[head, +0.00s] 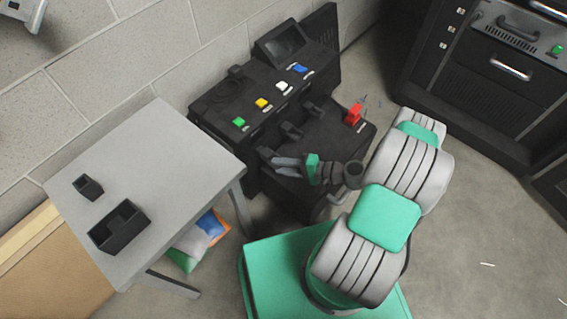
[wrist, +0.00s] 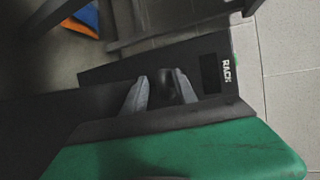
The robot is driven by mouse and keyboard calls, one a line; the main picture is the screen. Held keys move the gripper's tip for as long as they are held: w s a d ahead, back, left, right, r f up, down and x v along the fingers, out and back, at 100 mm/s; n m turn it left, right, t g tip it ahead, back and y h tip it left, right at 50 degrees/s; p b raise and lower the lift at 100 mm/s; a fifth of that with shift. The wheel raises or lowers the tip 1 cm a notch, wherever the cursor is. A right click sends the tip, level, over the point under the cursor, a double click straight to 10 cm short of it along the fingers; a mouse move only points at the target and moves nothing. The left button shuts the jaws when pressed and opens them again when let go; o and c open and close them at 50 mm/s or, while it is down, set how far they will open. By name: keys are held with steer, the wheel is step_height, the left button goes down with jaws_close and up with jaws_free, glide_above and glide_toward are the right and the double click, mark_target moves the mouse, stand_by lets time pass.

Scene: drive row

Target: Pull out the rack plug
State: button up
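My gripper (wrist: 162,78) points at the lower left side of a black console, with its two grey fingers apart. In the head view my gripper (head: 276,158) is low beside the console's left front. A dark shape shows between the fingers in the wrist view, perhaps the rack plug; I cannot tell whether they touch it. A black panel (wrist: 105,72) lettered RACK, with a darker rectangular patch on it, lies just beyond the fingers.
The console (head: 222,103) carries green, yellow, white and blue parts and a red handle (head: 353,113). A grey table (head: 150,160) with two black boxes stands to the left. A dark cabinet (head: 470,90) stands at the right.

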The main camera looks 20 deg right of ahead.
steer(key=shift+o, duration=0.5)
steer(key=shift+d+r, duration=0.1)
steer(key=p+v, duration=0.1)
steer(key=v, duration=0.6)
steer(key=shift+s+d+p, duration=0.15)
steer(key=shift+d+p, duration=0.05)
steer(key=shift+p, duration=0.15)
step_height(320, 180, up, 37)
steer(key=w+a+n+g+h+p, duration=0.3)
steer(key=n+g+h+p, duration=0.45)
steer(key=p, duration=1.25)
steer(key=s+r+h+p, duration=0.1)
steer(key=s+r+p, duration=0.2)
steer(key=r, duration=0.4)
steer(key=s+a+r+t+h+p, duration=0.1)
steer(key=s+r+h+p, duration=0.1)
steer(key=r, duration=0.6)
steer(key=s+a+r+t+h+p, duration=0.1)
steer(key=s+r+h+p, duration=0.1)
steer(key=s+r+p, duration=0.3)
steer(key=v, duration=0.3)
steer(key=shift+w+r, duration=0.25)
steer(key=shift+w, duration=0.15)
